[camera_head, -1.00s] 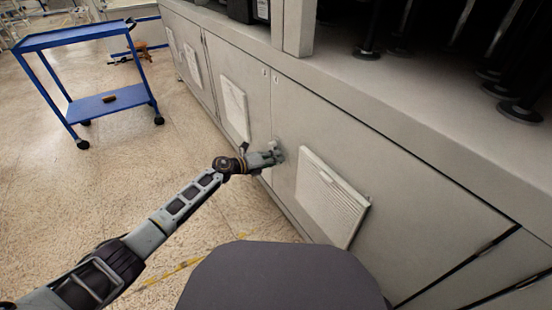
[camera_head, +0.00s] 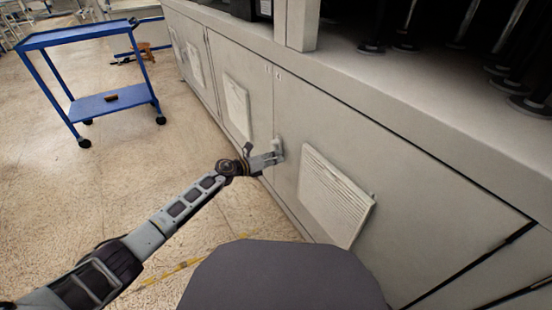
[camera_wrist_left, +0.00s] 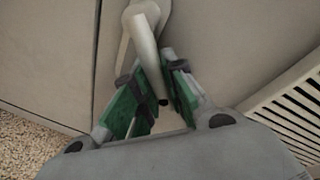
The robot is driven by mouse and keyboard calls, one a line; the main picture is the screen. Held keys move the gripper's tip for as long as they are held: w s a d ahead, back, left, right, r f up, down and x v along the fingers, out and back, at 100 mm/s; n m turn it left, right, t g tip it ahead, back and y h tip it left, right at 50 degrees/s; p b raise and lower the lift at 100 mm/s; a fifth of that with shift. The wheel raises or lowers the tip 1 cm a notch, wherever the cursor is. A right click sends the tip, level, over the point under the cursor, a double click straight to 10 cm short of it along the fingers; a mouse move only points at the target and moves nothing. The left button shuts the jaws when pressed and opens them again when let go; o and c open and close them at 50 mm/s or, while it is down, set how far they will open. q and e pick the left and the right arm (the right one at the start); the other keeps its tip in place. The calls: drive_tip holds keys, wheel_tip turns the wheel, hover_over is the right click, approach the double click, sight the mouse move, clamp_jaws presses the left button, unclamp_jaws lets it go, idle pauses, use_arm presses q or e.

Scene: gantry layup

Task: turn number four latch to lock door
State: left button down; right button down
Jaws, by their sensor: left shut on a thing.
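The latch (camera_head: 277,147) is a light grey handle on the front of the grey cabinet door (camera_head: 400,220), close to the seam between two doors. In the left wrist view the latch (camera_wrist_left: 145,42) has a round base at the top and a bar that runs down between my fingers. My left gripper (camera_head: 268,158) is at the door in the head view. In the left wrist view my left gripper (camera_wrist_left: 160,85), with green-sided fingers, is shut on the latch bar. The bar's lower end is partly hidden by the fingers. My right gripper is not in view.
A white louvred vent (camera_head: 330,193) sticks out from the door to the right of the latch, and another vent (camera_head: 237,107) is to the left. The counter edge (camera_head: 390,115) overhangs above. A blue cart (camera_head: 85,38) stands at far left. The floor between is clear.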

use_arm(q)
drive_tip(key=shift+w+r, duration=0.1)
drive_tip(key=c, duration=1.5)
unclamp_jaws()
drive_tip(key=shift+o, duration=0.2)
drive_tip(key=v, duration=1.2)
